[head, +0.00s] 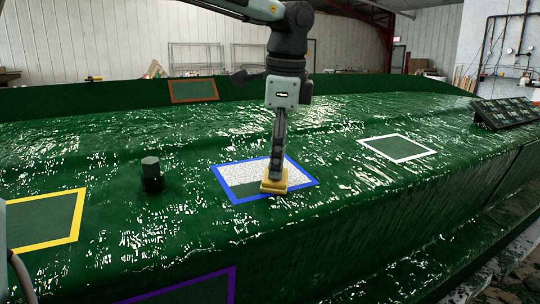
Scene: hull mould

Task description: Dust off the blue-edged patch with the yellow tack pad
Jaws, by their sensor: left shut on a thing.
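The yellow tack pad (273,186) is at the patch's near right part, and appears to rest on the surface. My left gripper (277,172) points down from above and is shut on the pad. The arm and pad hide part of the patch's right side. My right gripper is not in view.
A dark knob (151,175) stands up left of the patch. Yellow-edged (42,220), white-edged (397,147), orange-edged (194,90) and purple-edged (190,291) patches lie around. A dark slatted panel (505,112) sits at the right. The glossy green mould (340,200) is clear right of the pad.

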